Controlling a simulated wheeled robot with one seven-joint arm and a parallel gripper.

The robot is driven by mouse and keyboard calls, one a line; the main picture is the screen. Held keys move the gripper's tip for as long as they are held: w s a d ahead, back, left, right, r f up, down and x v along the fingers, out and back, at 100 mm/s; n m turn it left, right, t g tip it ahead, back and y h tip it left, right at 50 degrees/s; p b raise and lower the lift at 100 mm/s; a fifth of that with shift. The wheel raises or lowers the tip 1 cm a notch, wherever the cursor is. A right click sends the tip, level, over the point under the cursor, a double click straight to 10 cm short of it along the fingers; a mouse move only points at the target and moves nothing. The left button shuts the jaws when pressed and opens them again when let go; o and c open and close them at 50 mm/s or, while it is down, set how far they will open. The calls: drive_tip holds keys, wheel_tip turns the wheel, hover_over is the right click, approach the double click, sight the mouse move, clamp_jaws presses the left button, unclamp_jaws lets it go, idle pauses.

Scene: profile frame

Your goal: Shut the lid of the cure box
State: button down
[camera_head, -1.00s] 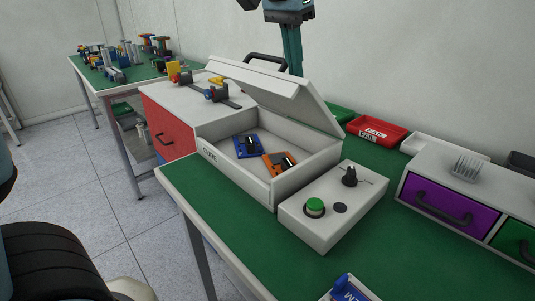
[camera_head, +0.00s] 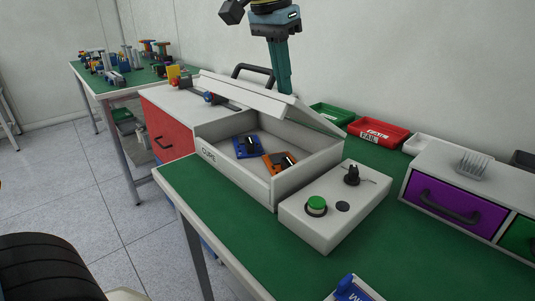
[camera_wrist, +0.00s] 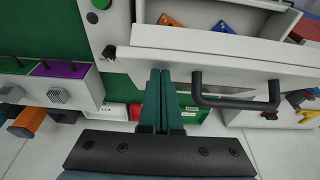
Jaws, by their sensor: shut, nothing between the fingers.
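The white cure box (camera_head: 235,168) stands on the green bench with CURE on its front wall. Its lid (camera_head: 265,103) is partly open, tilted up toward the back, with a gap at the front. A blue part (camera_head: 246,147) and an orange part (camera_head: 279,163) lie inside. My gripper (camera_head: 284,88) is shut and empty, pointing down at the lid's back edge. In the wrist view my shut fingers (camera_wrist: 161,75) reach to the outside of the lid (camera_wrist: 225,62), beside its black handle (camera_wrist: 238,100). I cannot tell whether they touch it.
A control box (camera_head: 334,205) with a green button stands right of the cure box. A red FAIL tray (camera_head: 377,134), a green tray (camera_head: 330,113) and a purple drawer (camera_head: 444,199) are further right. A red drawer unit (camera_head: 171,131) stands left.

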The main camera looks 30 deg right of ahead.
sight(266, 109)
drive_tip(key=shift+s+a+f+b, duration=0.2)
drive_tip(key=shift+a+f+b, duration=0.45)
drive_tip(key=shift+a+f, duration=0.35)
drive_tip(key=shift+d+f, duration=0.1)
drive_tip(key=shift+d, duration=0.05)
drive_tip(key=shift+s+a+f+b, duration=0.1)
drive_tip(key=shift+a+f+b, duration=0.2)
drive_tip(key=shift+f+b, duration=0.3)
drive_tip(key=shift+s+a+f+b, duration=0.1)
drive_tip(key=shift+a+f+b, duration=0.3)
drive_tip(key=shift+f, duration=0.35)
drive_tip(key=shift+s+a+f+b, duration=0.1)
drive_tip(key=shift+a+f+b, duration=0.15)
drive_tip(key=shift+f+b, duration=0.4)
drive_tip(key=shift+f, duration=0.2)
drive_tip(key=f+b, duration=0.1)
drive_tip(key=f, duration=0.1)
drive_tip(key=a+f+b, duration=0.1)
drive_tip(key=f, duration=0.1)
drive_tip(key=shift+s+b, duration=0.1)
drive_tip(key=shift+b, duration=0.25)
drive_tip(key=shift+r, duration=0.1)
